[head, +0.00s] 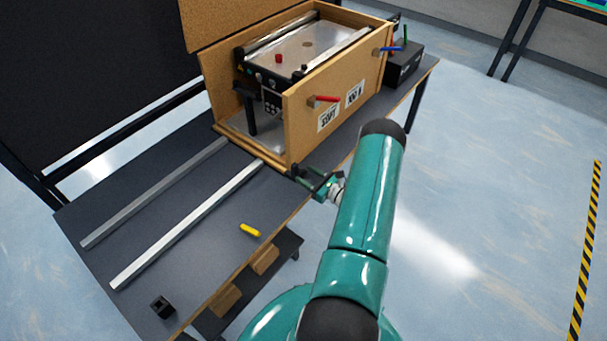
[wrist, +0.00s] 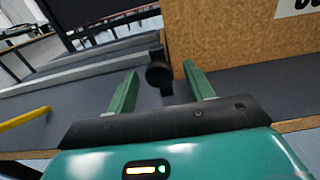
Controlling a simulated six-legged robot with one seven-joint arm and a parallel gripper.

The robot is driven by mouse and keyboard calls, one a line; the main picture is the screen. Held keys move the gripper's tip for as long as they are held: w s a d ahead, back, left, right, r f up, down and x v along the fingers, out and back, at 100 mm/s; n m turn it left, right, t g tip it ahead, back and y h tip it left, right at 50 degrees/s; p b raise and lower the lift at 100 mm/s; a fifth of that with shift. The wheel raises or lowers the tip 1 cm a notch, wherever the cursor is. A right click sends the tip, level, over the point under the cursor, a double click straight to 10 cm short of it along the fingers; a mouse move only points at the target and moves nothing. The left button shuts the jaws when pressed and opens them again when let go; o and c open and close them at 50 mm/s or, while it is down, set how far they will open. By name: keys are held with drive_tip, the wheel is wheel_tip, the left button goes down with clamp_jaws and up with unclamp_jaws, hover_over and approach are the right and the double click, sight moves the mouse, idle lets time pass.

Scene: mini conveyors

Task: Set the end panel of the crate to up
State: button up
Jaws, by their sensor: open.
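The wooden crate (head: 300,130) stands on the dark table with its near-left end open, showing the conveyor (head: 300,48) inside. A thin wooden strip (head: 238,146) runs along the foot of that end; I cannot tell whether it is the lowered end panel. No panel stands upright there. My gripper (head: 312,182) is open and empty, beside the crate's near bottom corner. In the wrist view, a dark round knob (wrist: 158,72) appears between the two green fingers (wrist: 162,88), ahead of them and beside the crate wall (wrist: 235,45). The fingers do not grip it.
Two metal rails (head: 190,222) lie on the table before the open end. A yellow object (head: 250,230) and a small black block (head: 162,306) lie nearer.

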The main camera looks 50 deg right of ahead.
drive_tip(key=shift+w+a, duration=0.15)
drive_tip(key=shift+w, duration=0.9)
clamp_jaws()
wheel_tip(320, 180, up, 33)
drive_tip(key=shift+r, duration=0.15)
drive_tip(key=shift+c, duration=0.2)
unclamp_jaws()
drive_tip(key=shift+s, duration=0.1)
drive_tip(key=shift+o, duration=0.2)
drive_tip(key=s+d, duration=0.1)
drive_tip(key=s, duration=1.2)
drive_tip(key=shift+s, duration=0.3)
drive_tip(key=shift+d, duration=0.1)
